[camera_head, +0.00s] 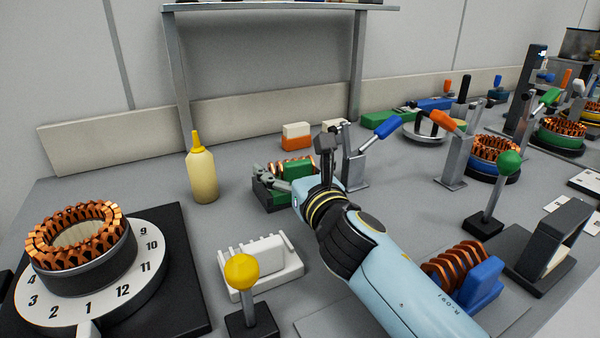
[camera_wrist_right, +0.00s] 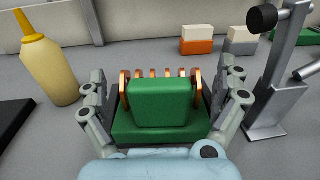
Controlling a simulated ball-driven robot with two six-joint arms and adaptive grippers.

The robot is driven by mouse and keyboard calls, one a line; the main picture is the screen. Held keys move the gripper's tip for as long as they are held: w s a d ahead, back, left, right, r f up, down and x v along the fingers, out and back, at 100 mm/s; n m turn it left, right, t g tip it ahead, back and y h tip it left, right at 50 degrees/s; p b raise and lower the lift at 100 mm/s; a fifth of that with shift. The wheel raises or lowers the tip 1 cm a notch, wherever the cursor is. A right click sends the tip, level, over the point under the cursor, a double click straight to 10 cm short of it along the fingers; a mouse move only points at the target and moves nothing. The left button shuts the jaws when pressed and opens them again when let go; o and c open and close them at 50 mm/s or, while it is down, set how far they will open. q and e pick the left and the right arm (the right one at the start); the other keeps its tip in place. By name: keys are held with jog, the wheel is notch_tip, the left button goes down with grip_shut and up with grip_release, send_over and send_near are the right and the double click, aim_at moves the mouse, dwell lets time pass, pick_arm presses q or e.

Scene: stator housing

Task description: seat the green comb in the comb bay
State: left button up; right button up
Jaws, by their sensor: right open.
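The green comb (camera_wrist_right: 162,103) is a green block with a row of copper loops behind it. It stands on a green base (camera_wrist_right: 122,132), and it shows in the head view (camera_head: 294,166) partly hidden by my right gripper. My right gripper (camera_wrist_right: 163,76) is open, with one finger on each side of the comb and its loops; I cannot tell whether they touch. It shows in the head view (camera_head: 297,166) at the end of the light-blue arm. No comb bay can be identified for certain. My left gripper is not in view.
A white slotted holder (camera_head: 265,268) and a yellow-knobbed lever (camera_head: 242,270) stand in front. A yellow bottle (camera_head: 202,175) stands left of the comb. A clamp post (camera_head: 355,172) stands close on the right. A numbered dial (camera_head: 140,285) bears a copper-wound ring.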

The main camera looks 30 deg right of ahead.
aim_at(304, 171)
jog(key=c, duration=1.5)
jog(key=shift+o, duration=0.2)
jog(key=shift+s+a+r, duration=0.1)
jog(key=shift+s, duration=1.95)
jog(key=shift+s+a+r, duration=0.1)
jog(key=shift+s, duration=1.9)
jog(key=s+b, duration=0.1)
jog(key=s, duration=0.1)
jog(key=s+b, duration=0.1)
jog(key=s, duration=0.2)
jog(key=shift+a+f, duration=0.15)
jog(key=shift+f, duration=0.05)
jog(key=shift+s+r, duration=0.15)
jog(key=shift+s, duration=0.5)
